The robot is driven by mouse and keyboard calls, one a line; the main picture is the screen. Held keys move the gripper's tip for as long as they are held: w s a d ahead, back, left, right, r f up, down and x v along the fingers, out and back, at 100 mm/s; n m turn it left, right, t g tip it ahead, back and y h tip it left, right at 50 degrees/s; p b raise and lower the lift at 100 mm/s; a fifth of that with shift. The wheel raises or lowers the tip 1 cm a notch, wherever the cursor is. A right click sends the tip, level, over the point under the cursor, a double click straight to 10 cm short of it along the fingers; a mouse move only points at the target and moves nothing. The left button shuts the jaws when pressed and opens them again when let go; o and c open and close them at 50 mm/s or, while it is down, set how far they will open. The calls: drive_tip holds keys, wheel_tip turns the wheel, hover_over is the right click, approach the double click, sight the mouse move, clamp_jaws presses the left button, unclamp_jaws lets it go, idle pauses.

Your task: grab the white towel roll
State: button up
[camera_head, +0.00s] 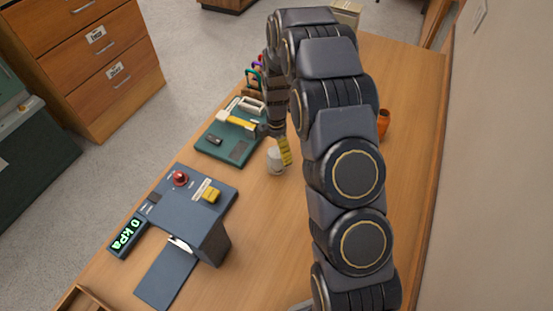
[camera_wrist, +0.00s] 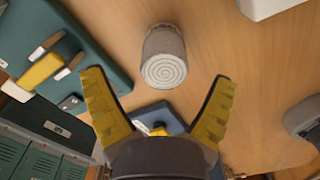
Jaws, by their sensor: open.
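The white towel roll (camera_head: 275,160) stands on the wooden table near the middle, partly covered by a yellow finger of my gripper (camera_head: 283,150) in the head view. In the wrist view the roll (camera_wrist: 164,58) shows as a pale cylinder with a spiral on its end, ahead of the fingertips and roughly centred between them. My gripper (camera_wrist: 158,78) is open there, its two yellow fingers wide apart with nothing between them. The roll appears clear of both fingers. The exact distance between the gripper and the roll cannot be told.
A dark blue device (camera_head: 180,205) with a red knob and a kPa display stands nearer the front. An orange cup (camera_head: 383,122) stands right of my arm. Bare table lies around the roll.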

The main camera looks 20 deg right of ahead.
sight(277, 152)
drive_tip(key=f, duration=0.4)
drive_tip(key=shift+s+f, duration=0.1)
drive_tip(key=shift+s, duration=0.15)
drive_tip(key=c, duration=1.2)
drive_tip(key=shift+o, duration=0.2)
